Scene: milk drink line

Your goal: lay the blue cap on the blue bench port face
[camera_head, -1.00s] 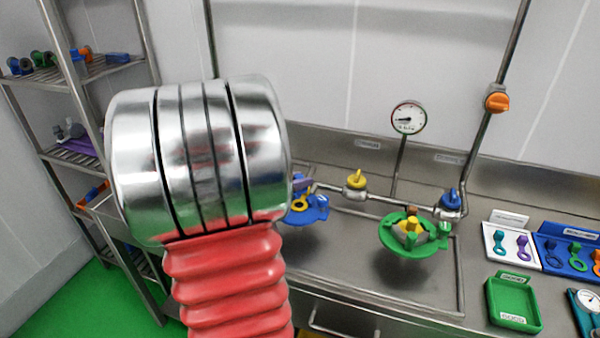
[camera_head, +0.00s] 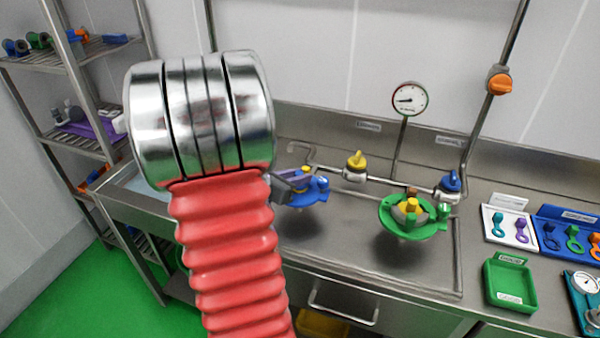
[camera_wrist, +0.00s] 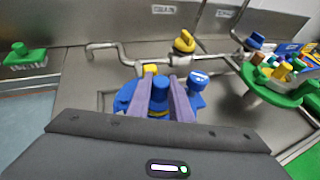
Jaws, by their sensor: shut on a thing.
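The blue cap (camera_wrist: 160,82) shows between the two purple fingers of my gripper (camera_wrist: 161,88) in the wrist view. My gripper is shut on it, and the fingers hide its sides. The blue bench port (camera_wrist: 125,97) lies around and beneath the fingertips, with a yellow part at its back left and a blue knob at its right. In the head view my gripper (camera_head: 294,181) is over the blue port (camera_head: 309,197), and the cap cannot be made out there. I cannot tell whether the cap touches the port face.
A green port (camera_head: 400,222) with a yellow top stands right of the blue one. A pipe with a yellow valve (camera_head: 355,160) and a blue valve (camera_head: 452,182) runs behind. A green tray (camera_head: 510,284) and a blue tool board (camera_head: 552,228) lie at right.

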